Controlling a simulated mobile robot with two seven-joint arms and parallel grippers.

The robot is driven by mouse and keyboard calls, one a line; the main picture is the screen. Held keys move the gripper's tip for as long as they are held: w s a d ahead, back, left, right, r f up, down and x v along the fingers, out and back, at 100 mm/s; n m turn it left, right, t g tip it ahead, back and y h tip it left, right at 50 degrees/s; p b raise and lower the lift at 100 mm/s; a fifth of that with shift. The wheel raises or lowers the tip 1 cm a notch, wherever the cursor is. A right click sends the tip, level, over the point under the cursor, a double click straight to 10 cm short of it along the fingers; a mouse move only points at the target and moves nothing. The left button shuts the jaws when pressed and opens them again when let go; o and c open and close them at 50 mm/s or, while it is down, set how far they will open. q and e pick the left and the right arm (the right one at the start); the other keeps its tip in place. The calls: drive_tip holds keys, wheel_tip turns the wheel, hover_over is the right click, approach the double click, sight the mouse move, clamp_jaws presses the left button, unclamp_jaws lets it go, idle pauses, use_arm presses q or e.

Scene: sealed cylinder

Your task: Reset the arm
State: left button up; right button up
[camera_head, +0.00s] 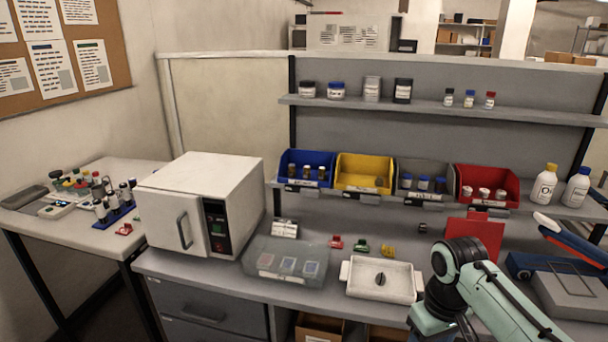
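Part of my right arm, pale green with a black joint, rises from the bottom right corner. It bends at the joint and goes down out of the picture in front of the bench. Its gripper is not in view. My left arm and gripper are not in view. A white tray with side handles (357,287) sits on the grey bench (220,273), left of my arm. A small dark object (380,279) is in it; its exact shape is hard to tell. My arm hides part of the bench to the right of the tray.
A white oven-like box (188,178) and a clear lidded case (258,262) stand left of the tray. Small red, green and yellow items lie behind it. Coloured bins, including a yellow one (364,166), line the shelf. A blue-and-grey device (570,290) is at right.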

drive_tip(key=w+a+f+g+y+p, duration=0.1)
drive_tip(key=a+f, duration=0.1)
drive_tip(key=f, duration=0.9)
drive_tip(key=w+a+f+y+p, duration=0.1)
drive_tip(key=a+f, duration=0.2)
drive_tip(key=f, duration=0.7)
drive_tip(key=s+a+f+m+y+p, duration=0.1)
drive_tip(key=s+f, duration=0.2)
drive_tip(key=f, duration=0.3)
drive_tip(key=s+a+f+m+p, duration=0.1)
drive_tip(key=s+a+f, duration=0.1)
drive_tip(key=s+f, duration=0.25)
use_arm(q)
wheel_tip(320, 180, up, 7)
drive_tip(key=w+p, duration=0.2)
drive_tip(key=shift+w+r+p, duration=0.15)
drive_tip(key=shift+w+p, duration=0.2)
drive_tip(key=shift+p, duration=0.05)
use_arm(e)
drive_tip(key=s+a+f+m, duration=0.1)
drive_tip(key=s+f, duration=0.4)
drive_tip(key=s, duration=0.5)
drive_tip(key=s+a+f+m, duration=0.1)
drive_tip(key=s+f+m, duration=0.3)
drive_tip(key=s, duration=0.5)
drive_tip(key=shift+s+a+f+y, duration=0.25)
drive_tip(key=shift+s+f+y, duration=0.1)
drive_tip(key=shift+f, duration=0.25)
